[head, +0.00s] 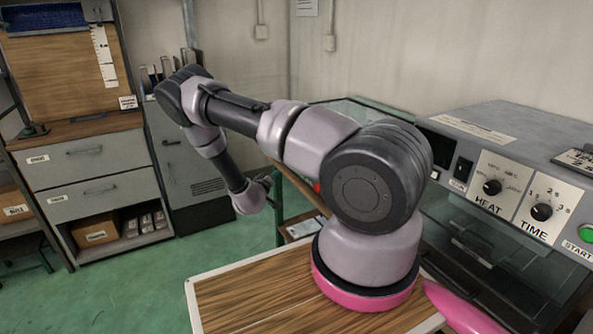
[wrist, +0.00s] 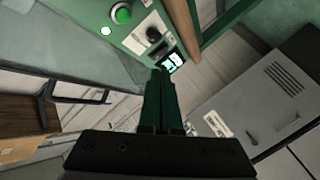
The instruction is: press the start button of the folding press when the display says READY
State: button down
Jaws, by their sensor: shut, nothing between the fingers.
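In the wrist view a green control panel (wrist: 135,42) carries a round green button (wrist: 122,14), a black knob (wrist: 153,35) and a small lit display (wrist: 172,63). The display's text is too small and tilted to read. My gripper (wrist: 160,74) is shut and empty, its dark green fingers pointing toward the panel. The fingertips appear just below the display and lie apart from the green button in the picture. In the head view my wrist is low behind the arm, and the panel there is hidden or cannot be made out.
A grey machine (head: 500,130) with HEAT and TIME knobs and its own green START button (head: 586,233) stands at the right in the head view. A wooden-topped tray panel (head: 240,290) lies in front. Drawers (head: 85,160) and a grey cabinet (head: 190,160) stand left; green floor is open between.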

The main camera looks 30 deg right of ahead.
jog(key=shift+s+f+n+t, duration=0.3)
jog(key=shift+f+n+t, duration=0.1)
jog(key=shift+f+n, duration=0.4)
jog(key=d, duration=0.8)
jog(key=shift+w+d, duration=0.25)
jog(key=shift+d, duration=0.05)
jog(key=shift+d, duration=0.1)
dwell(1.6)
jog(key=shift+d, duration=0.35)
jog(key=shift+d, duration=0.55)
dwell(0.6)
jog(key=shift+a, duration=0.95)
